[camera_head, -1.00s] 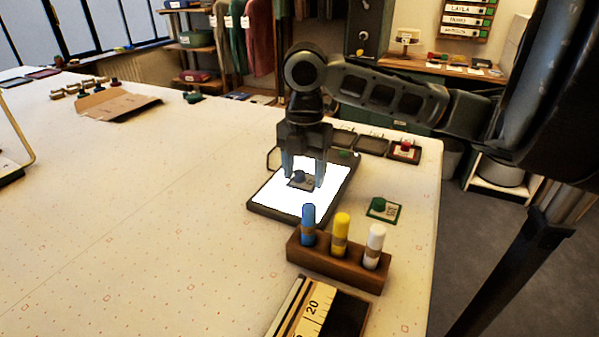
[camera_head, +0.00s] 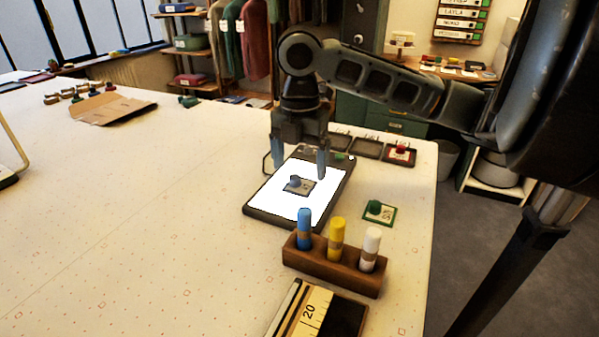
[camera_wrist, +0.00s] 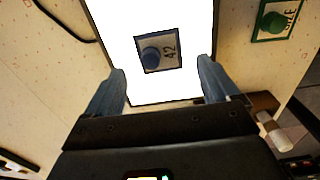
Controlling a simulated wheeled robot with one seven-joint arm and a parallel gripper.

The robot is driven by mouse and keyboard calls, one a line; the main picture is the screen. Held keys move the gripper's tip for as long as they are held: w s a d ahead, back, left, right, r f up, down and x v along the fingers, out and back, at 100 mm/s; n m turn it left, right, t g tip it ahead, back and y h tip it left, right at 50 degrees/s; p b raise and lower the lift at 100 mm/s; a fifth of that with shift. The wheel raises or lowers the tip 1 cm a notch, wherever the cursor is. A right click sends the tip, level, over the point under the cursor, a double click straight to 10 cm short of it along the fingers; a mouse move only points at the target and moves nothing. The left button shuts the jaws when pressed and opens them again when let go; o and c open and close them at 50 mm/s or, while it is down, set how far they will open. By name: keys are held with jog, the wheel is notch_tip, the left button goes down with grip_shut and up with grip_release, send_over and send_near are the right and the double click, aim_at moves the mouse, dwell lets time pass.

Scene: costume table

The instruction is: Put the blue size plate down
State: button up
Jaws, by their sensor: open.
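The blue size plate (camera_head: 299,187) is a small grey plate with a blue knob, lying on the bright white panel (camera_head: 272,203) of a dark-framed board on the table. In the wrist view the plate (camera_wrist: 170,62) shows the number 42 and its blue knob. My gripper (camera_head: 300,172) is open and empty above the far part of the panel, its fingers apart from the plate. In the wrist view the open fingers (camera_wrist: 163,85) stand to either side of the panel's near end, and nothing is between them.
A green-knobbed plate (camera_head: 380,211) lies right of the panel. A wooden block (camera_head: 334,266) with blue, yellow and white sticks stands in front. Small dark trays (camera_head: 367,147) line the far edge, one with a red-knobbed piece (camera_head: 401,150). The table's left middle is clear.

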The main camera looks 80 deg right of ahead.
aim_at(300, 181)
notch_tip(300, 181, up, 9)
dwell(0.3)
